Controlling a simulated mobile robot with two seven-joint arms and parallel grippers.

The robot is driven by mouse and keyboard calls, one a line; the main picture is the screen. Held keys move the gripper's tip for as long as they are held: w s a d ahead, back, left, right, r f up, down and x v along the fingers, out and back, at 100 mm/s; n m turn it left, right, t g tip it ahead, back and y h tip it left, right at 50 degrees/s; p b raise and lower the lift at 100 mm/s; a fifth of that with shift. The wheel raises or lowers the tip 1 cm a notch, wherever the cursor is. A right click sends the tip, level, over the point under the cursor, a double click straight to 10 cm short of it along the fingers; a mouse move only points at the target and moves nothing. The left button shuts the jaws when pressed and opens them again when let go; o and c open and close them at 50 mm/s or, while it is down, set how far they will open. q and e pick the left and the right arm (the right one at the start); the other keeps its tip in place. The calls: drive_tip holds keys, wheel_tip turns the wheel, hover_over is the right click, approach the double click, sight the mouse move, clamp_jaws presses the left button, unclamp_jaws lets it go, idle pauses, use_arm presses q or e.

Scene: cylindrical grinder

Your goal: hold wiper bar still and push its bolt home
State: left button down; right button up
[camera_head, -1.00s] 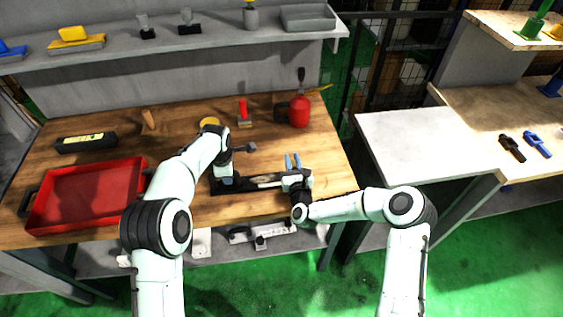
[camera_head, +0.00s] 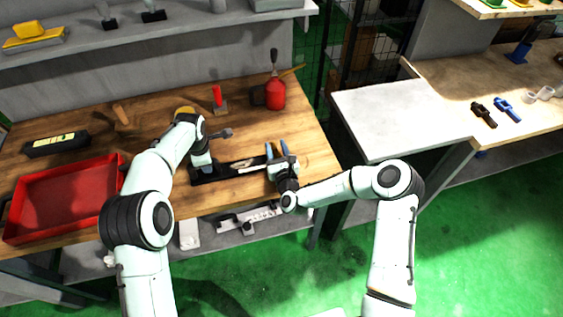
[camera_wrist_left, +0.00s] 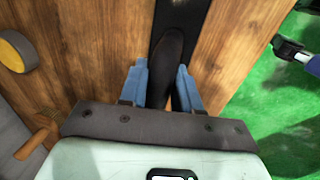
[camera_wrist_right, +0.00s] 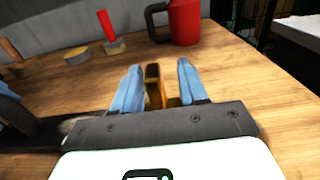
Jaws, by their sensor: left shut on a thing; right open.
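The wiper bar (camera_head: 232,170) is a long dark piece lying across the front of the wooden bench, with a pale strip along its middle. My left gripper (camera_head: 203,168) is at its left end. In the left wrist view, the blue fingers (camera_wrist_left: 161,85) are closed about a dark rounded part of the bar (camera_wrist_left: 169,60). My right gripper (camera_head: 276,150) is open just past the bar's right end. In the right wrist view, a brass-coloured upright piece, seemingly the bolt (camera_wrist_right: 154,85), shows between its fingers (camera_wrist_right: 155,87); I cannot tell whether they touch it.
A red tray (camera_head: 65,196) lies at the bench's left. A black case (camera_head: 55,145), a red-handled tool (camera_head: 218,98) and a red oil can (camera_head: 275,95) stand farther back. A pale table (camera_head: 395,120) is to the right.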

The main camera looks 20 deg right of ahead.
use_arm(q)
drive_tip(key=shift+d, duration=0.1)
use_arm(e)
drive_tip(key=s, duration=0.9)
drive_tip(key=shift+s, duration=0.35)
use_arm(q)
drive_tip(key=c, duration=0.7)
unclamp_jaws()
drive_tip(key=r, duration=0.4)
drive_tip(key=s+r, duration=0.1)
drive_tip(key=r, duration=0.3)
drive_tip(key=s+r, duration=0.1)
drive_tip(key=r, duration=0.2)
drive_tip(key=shift+s+r, duration=0.25)
drive_tip(key=shift+r, duration=0.15)
